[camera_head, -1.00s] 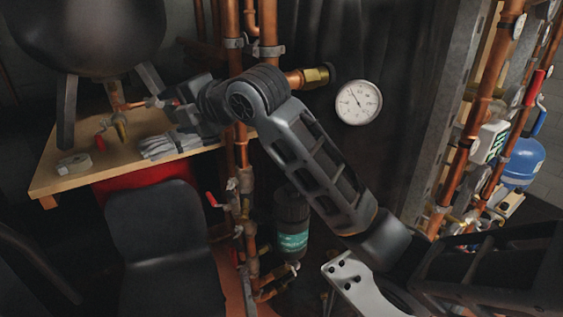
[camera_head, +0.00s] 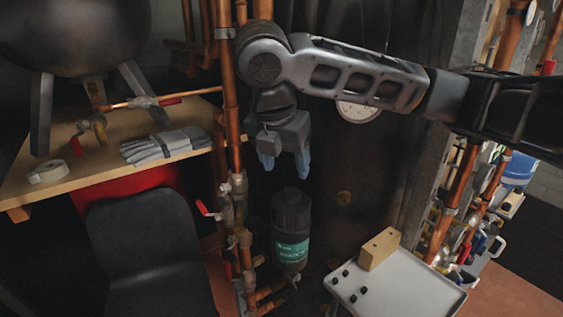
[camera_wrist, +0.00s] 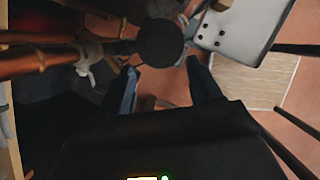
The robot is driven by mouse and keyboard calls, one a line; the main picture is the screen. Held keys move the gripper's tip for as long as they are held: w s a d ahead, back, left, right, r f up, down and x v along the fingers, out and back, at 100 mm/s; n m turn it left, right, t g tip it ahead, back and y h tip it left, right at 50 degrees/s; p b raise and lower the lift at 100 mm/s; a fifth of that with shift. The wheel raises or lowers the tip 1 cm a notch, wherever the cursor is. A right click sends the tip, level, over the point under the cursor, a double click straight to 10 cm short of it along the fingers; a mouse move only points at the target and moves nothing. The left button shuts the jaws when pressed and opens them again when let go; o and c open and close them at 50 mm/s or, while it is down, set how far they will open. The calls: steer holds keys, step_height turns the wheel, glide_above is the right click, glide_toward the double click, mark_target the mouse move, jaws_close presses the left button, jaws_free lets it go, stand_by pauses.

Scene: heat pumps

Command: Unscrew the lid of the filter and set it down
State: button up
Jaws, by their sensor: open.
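The filter (camera_head: 290,243) is a dark upright cylinder with a green label, fixed beside the copper pipes low in the middle of the head view. Its black ribbed lid (camera_head: 291,203) sits on top of it. In the wrist view the lid shows from above as a dark round disc (camera_wrist: 160,42), just beyond the fingertips. My gripper (camera_head: 284,172) points down above the lid, slightly to its left in the head view. Its two bluish fingers are apart with nothing between them, and a gap separates them from the lid. The wrist view shows the open fingers (camera_wrist: 162,72) too.
A pale tray table (camera_head: 405,290) with a wooden block (camera_head: 379,249) and several small black knobs stands right of the filter. Copper pipes (camera_head: 232,110) with red-handled valves run close on the left. A wooden shelf (camera_head: 75,188) holds gloves (camera_head: 165,145) and tape.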

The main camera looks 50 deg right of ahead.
mark_target(291, 192)
steer(key=b+x, duration=0.6)
steer(key=x, duration=0.3)
steer(key=shift+w, duration=0.1)
steer(key=shift+r, duration=0.1)
steer(key=c, duration=1.1)
steer(key=shift+o, duration=0.2)
steer(key=shift+n+t+b, duration=0.45)
steer(key=shift+n+t, duration=0.15)
steer(key=shift+n, duration=1.1)
